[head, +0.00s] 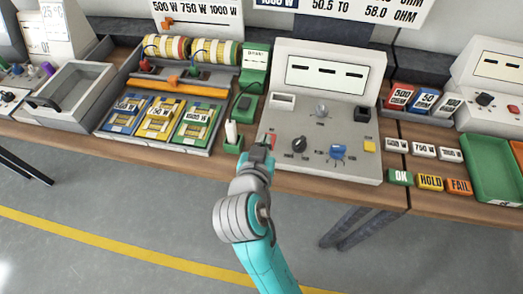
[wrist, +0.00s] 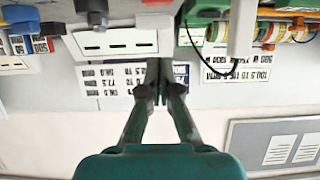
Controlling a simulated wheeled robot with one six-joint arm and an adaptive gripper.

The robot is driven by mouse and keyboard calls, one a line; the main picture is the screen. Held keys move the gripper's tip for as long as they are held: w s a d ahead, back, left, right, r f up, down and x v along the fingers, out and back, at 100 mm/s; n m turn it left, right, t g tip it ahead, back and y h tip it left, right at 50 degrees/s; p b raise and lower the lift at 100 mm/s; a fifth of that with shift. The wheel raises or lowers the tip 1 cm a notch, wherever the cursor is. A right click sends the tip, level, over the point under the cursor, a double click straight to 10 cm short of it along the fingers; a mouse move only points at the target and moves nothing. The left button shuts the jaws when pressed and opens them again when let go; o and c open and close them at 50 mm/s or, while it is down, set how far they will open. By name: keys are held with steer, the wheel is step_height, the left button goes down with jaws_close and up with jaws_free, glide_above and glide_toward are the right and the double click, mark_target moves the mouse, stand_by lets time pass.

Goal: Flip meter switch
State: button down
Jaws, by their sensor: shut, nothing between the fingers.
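The grey meter (head: 328,90) stands on the bench with a display of black dashes. It also shows upside down in the wrist view (wrist: 85,42). Which of these is the switch is not labelled clearly. My gripper (head: 262,148) is at the front left of this face, right by the red part and partly covering it. Its fingers (wrist: 160,85) are shut and empty; contact cannot be told.
A small green holder with a white piece (head: 232,136) stands close left of my gripper. Farther left is a tray of labelled coil cards (head: 160,118). At right are OK (head: 400,177), HOLD and FAIL blocks and a green tray (head: 491,168).

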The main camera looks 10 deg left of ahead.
steer(key=x, duration=0.3)
steer(key=shift+w+f, duration=0.1)
steer(key=shift+w, duration=0.1)
step_height(320, 180, down, 3)
steer(key=shift+f, duration=0.6)
steer(key=shift+s+f+t, duration=0.2)
steer(key=shift+f+t, duration=0.2)
steer(key=shift+f, duration=0.1)
steer(key=shift+r, duration=0.15)
steer(key=shift+r, duration=0.8)
steer(key=shift+w, duration=0.1)
